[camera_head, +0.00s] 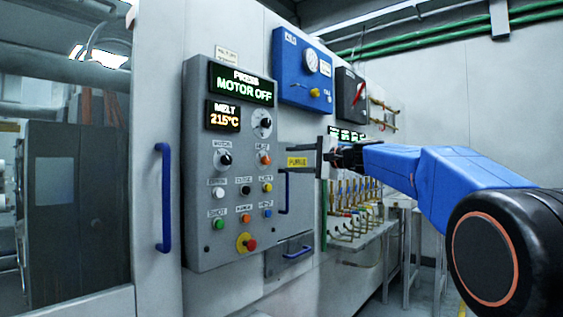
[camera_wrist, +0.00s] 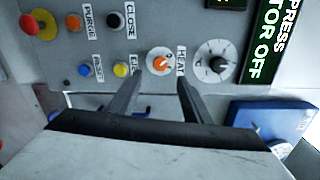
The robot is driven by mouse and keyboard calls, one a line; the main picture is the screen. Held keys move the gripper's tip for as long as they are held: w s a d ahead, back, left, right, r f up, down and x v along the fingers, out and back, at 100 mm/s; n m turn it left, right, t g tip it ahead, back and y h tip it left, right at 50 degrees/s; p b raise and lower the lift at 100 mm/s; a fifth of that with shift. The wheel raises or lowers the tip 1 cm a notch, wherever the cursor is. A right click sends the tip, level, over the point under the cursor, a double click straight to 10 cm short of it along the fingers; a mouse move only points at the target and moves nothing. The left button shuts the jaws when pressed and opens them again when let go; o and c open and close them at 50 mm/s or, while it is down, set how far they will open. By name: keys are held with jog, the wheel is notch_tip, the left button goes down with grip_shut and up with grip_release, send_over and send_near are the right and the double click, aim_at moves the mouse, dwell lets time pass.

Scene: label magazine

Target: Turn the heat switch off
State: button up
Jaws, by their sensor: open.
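The heat switch (camera_head: 265,160) is a small orange knob on a pale round plate, on the grey control panel (camera_head: 205,255) under a HEAT label. In the wrist view, turned sideways, the heat switch (camera_wrist: 160,64) shows just beyond my fingertips, with its label beside it. My gripper (camera_head: 281,155) is open and empty, just right of the knob in the head view. In the wrist view my gripper (camera_wrist: 160,84) has one finger either side of the knob's line, apparently short of it. I cannot tell which setting the knob points to.
A black knob (camera_head: 224,159) and several coloured buttons sit close by. A red emergency button (camera_head: 246,243) is lower down. Displays read MOTOR OFF (camera_head: 243,86) and MELT 215°C (camera_head: 223,117). A blue gauge box (camera_head: 301,70) and blue handle (camera_head: 165,198) stick out.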

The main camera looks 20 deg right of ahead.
jog(key=v, duration=0.7)
dwell(0.3)
jog(key=s+a+f+n+g+h, duration=0.25)
jog(key=s+a+f, duration=0.25)
jog(key=s+f, duration=0.55)
jog(key=s+a+f+n+g+h, duration=0.2)
jog(key=s+a+f+n+g, duration=0.15)
jog(key=s+f, duration=0.7)
jog(key=s+d+f+n+g+h, duration=0.1)
jog(key=s+d+f+n+h, duration=0.1)
jog(key=s+f, duration=0.9)
jog(key=s+d+f+n+g+h, duration=0.2)
jog(key=s+f, duration=0.9)
jog(key=f, duration=0.7)
jog(key=shift+d+f+n+h, duration=0.4)
jog(key=shift+d+n+h, duration=0.3)
jog(key=shift+n+h, duration=0.4)
